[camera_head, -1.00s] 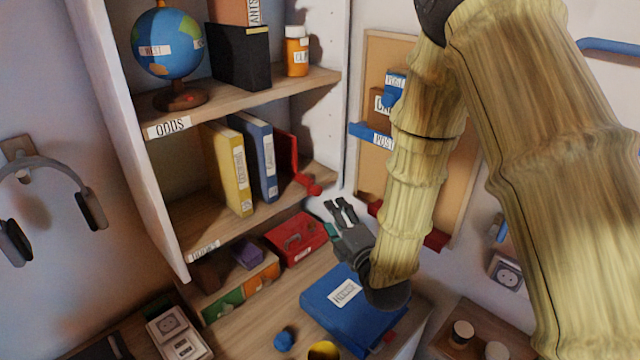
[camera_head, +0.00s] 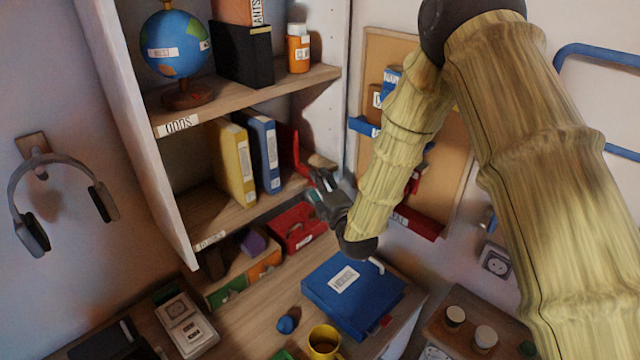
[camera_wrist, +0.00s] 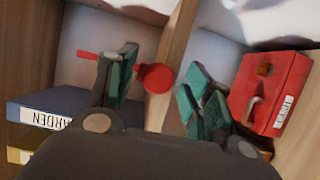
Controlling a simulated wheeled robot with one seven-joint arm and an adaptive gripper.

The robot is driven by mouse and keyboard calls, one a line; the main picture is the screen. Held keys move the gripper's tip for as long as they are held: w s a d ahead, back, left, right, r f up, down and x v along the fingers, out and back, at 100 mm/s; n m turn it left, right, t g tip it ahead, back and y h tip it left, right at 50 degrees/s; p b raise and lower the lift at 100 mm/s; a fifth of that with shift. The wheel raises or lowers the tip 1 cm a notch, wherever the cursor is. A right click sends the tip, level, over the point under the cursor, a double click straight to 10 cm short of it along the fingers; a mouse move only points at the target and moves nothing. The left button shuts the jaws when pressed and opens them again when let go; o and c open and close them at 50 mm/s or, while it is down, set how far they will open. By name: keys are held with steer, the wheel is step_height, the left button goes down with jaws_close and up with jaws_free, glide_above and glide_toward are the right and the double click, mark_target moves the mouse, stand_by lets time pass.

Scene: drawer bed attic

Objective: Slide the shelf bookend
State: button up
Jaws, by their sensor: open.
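The red bookend (camera_head: 297,155) stands on the middle shelf, just right of the blue binder (camera_head: 266,155) and yellow binder (camera_head: 237,165). Its round red knob (camera_wrist: 155,77) shows in the wrist view between my open fingers, beyond their tips. A thin red bar (camera_wrist: 88,55) of the bookend shows to its left. My gripper (camera_head: 322,178) is open at the right front edge of that shelf; it also shows in the wrist view (camera_wrist: 160,85). Whether a finger touches the knob I cannot tell. In the head view my gripper covers the knob.
A red box (camera_head: 297,228) sits on the desk below the shelf, close to my right finger in the wrist view. A blue box (camera_head: 352,298) lies on the desk. The shelf left of the binders is mostly bare.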

steer(key=shift+s+r, duration=0.15)
steer(key=shift+c, duration=0.8)
jaws_close()
steer(key=w+d+b, duration=0.4)
steer(key=w+d, duration=0.1)
steer(key=shift+w+d, duration=0.25)
steer(key=shift+w, duration=0.1)
steer(key=shift+r, duration=0.1)
steer(key=shift+c, duration=0.2)
jaws_free()
steer(key=shift+d, duration=0.1)
steer(key=shift+o, duration=1)
steer(key=shift+w+d, duration=0.1)
